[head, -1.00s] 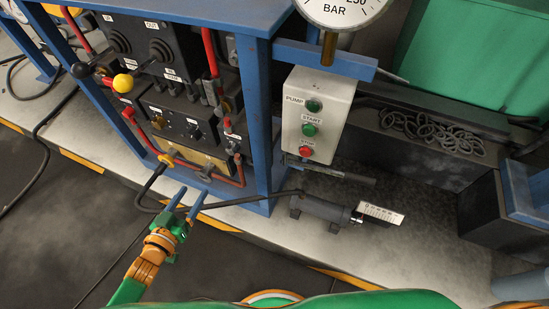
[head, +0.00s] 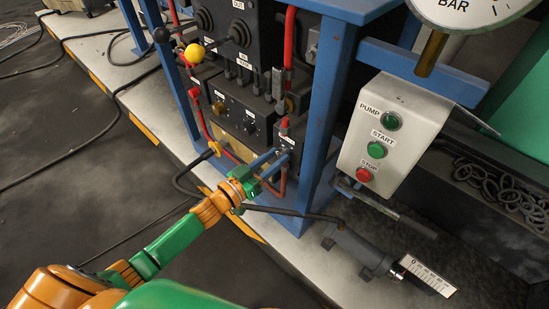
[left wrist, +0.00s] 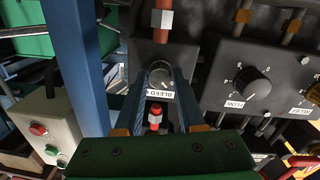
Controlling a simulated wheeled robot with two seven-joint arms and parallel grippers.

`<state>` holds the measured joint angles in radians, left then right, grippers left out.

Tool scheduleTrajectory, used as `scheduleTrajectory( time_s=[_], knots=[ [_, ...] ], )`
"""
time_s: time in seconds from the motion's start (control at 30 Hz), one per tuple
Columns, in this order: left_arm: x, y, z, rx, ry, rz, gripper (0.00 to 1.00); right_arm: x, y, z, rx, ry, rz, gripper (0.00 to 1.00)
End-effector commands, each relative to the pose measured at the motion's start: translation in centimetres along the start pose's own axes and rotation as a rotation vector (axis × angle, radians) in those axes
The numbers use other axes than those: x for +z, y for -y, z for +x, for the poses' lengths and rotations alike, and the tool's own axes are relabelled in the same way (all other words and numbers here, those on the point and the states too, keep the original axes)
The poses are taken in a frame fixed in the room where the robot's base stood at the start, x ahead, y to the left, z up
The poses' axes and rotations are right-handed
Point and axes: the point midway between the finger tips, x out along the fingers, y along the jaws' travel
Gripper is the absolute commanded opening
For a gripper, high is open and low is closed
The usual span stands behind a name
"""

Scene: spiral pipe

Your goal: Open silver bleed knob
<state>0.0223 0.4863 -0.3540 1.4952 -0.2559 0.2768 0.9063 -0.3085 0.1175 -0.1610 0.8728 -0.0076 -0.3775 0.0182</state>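The bleed knob (left wrist: 160,73) is a small round silver-grey knob on a dark block, with a white BLEED label (left wrist: 160,94) beside it. My left gripper (head: 277,158) reaches the lower right corner of the control panel in the head view. In the left wrist view its two blue fingers stand apart, one on each side of the knob. I cannot tell whether they touch it. In the head view the knob is too small and partly covered to make out clearly. My right gripper is out of view.
A blue frame post (head: 327,110) stands close beside the gripper. A white box (head: 397,125) with green and red buttons is to the right. The black panel's FLOW knob (left wrist: 252,82) is near. A grey hand pump (head: 357,250) lies on the floor ledge.

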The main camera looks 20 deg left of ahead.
Motion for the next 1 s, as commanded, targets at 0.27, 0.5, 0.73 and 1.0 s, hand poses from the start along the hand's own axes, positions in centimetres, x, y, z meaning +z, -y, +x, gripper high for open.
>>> scheduleTrajectory(
  time_s=[0.27, 0.5, 0.73, 1.0],
  knots=[
    [0.0, 0.0, 0.0, 0.000, 0.000, 0.001, 0.00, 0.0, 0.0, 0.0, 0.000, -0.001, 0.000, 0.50],
    [-0.1, 0.0, 0.0, -0.001, 0.003, 0.054, 0.00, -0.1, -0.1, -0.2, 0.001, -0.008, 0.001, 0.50],
    [-0.2, 0.0, 0.0, -0.002, 0.009, 0.213, 0.00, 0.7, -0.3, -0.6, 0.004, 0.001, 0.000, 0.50],
    [-0.2, 0.0, 0.0, -0.005, 0.020, 0.465, 0.00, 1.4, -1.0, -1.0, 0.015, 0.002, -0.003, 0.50]
  ],
)
